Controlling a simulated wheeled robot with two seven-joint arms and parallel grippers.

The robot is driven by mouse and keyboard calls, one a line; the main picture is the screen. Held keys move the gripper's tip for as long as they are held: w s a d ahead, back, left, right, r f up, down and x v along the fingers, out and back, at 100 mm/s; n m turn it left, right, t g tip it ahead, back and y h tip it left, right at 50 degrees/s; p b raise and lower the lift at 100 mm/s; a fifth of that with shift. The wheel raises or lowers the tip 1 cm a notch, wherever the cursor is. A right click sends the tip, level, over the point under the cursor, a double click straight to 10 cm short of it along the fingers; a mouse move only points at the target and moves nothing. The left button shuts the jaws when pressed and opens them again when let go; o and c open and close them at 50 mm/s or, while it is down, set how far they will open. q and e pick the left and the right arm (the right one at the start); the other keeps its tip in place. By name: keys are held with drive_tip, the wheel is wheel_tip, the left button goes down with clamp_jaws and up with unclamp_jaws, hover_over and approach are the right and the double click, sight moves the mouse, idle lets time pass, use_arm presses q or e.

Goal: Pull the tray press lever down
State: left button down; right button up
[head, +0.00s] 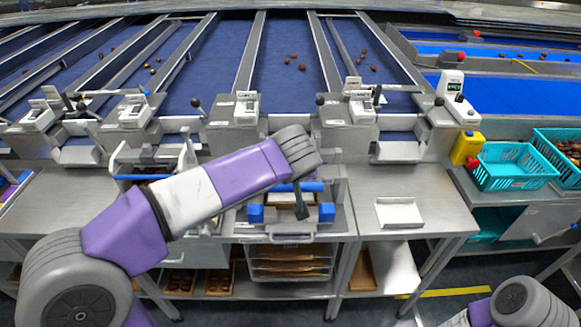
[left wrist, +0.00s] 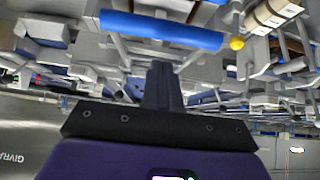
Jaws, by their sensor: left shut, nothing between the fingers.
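The tray press (head: 291,228) stands on the steel bench in the middle of the head view, with blue blocks at its corners. Its lever ends in a horizontal blue bar (head: 313,187). The same kind of blue bar (left wrist: 160,30) crosses the upper part of the left wrist view, held by grey side arms. My left gripper (head: 302,212) is shut and empty, its dark fingers pointing down across the bar. In the left wrist view the shut fingers (left wrist: 162,72) end close to the bar; I cannot tell whether they touch. My right gripper is out of view.
Another press frame with a blue bar (head: 138,177) stands to the left. A small white tray (head: 399,213) lies on the clear bench at right. Blue conveyor lanes (head: 283,85) run behind.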

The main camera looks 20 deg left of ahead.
use_arm(q)
drive_tip(key=p+v, duration=0.1)
drive_tip(key=v, duration=0.9)
drive_tip(key=shift+s+f, duration=0.2)
drive_tip(key=shift+f, duration=0.05)
drive_tip(key=shift+d+f, duration=0.1)
drive_tip(key=w+d+f+m+g+h, duration=0.1)
drive_tip(key=d+f+g+h, duration=0.1)
drive_tip(key=f, duration=0.7)
drive_tip(key=w+d+f+m+g+h, duration=0.1)
drive_tip(key=d+f+m, duration=0.15)
drive_tip(key=f, duration=0.75)
drive_tip(key=w+d+f+m+g+h, duration=0.1)
drive_tip(key=d+f+g+h, duration=0.15)
drive_tip(key=f, duration=0.65)
drive_tip(key=s+f+n, duration=0.1)
drive_tip(key=s+f, duration=0.4)
drive_tip(key=f, duration=0.3)
drive_tip(key=s+f+n+g+h, duration=0.1)
drive_tip(key=s+f, duration=0.5)
drive_tip(key=f, duration=0.3)
drive_tip(key=s+f+n, duration=0.1)
drive_tip(key=s+f, duration=0.4)
drive_tip(key=f, duration=0.3)
drive_tip(key=shift+s+a+f+h, duration=0.2)
drive_tip(key=shift+s+f+h, duration=0.15)
drive_tip(key=shift+s+f, duration=0.05)
drive_tip(key=shift+a, duration=0.15)
